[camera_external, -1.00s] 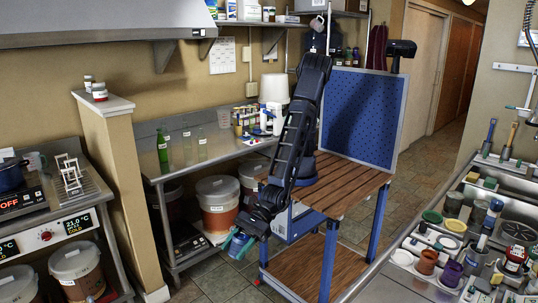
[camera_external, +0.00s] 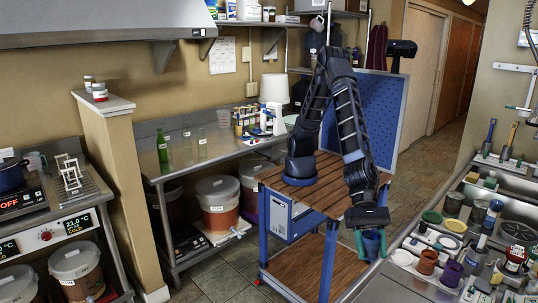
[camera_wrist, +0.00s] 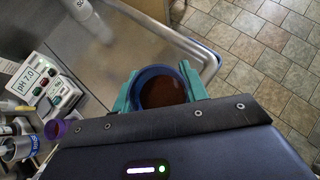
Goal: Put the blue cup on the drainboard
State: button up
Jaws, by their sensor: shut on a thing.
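My gripper (camera_external: 371,240) is shut on the blue cup (camera_external: 371,246), beyond the front right of the wooden-topped cart. In the wrist view the teal fingers of my gripper (camera_wrist: 162,92) clasp the cup (camera_wrist: 147,74) from both sides. I look down into it; its inside is dark reddish brown. The steel drainboard (camera_wrist: 145,40) shows ahead of the cup in the wrist view, its rim close to the cup. In the external view the steel sink counter (camera_external: 378,284) is to the right of the cup. I cannot tell whether the cup is over its edge.
The counter holds a terracotta cup (camera_external: 427,262), a purple cup (camera_external: 451,273), a green dish (camera_external: 432,217) and a red-labelled jar (camera_external: 516,258). A pH meter (camera_wrist: 48,82) is at the wrist view's left. The steel near the rim looks bare. Tiled floor (camera_wrist: 255,50) lies right.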

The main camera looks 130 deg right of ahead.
jog(key=s+a+r+n+g, duration=0.3)
jog(key=s+a+r+n, duration=0.15)
jog(key=s+a, duration=0.8)
jog(key=shift+m+g+y, duration=0.3)
jog(key=shift+m+y, duration=0.05)
jog(key=shift+y, duration=0.05)
jog(key=f, duration=0.5)
jog(key=s+d+f, duration=0.1)
jog(key=f, duration=0.4)
jog(key=d+f, duration=0.1)
jog(key=f, duration=0.4)
jog(key=shift+s+f, duration=0.4)
jog(key=shift+w+f, duration=0.1)
jog(key=shift+f, duration=0.35)
jog(key=shift+f, duration=1.35)
jog(key=shift+f, duration=0.1)
jog(key=o, duration=1.1)
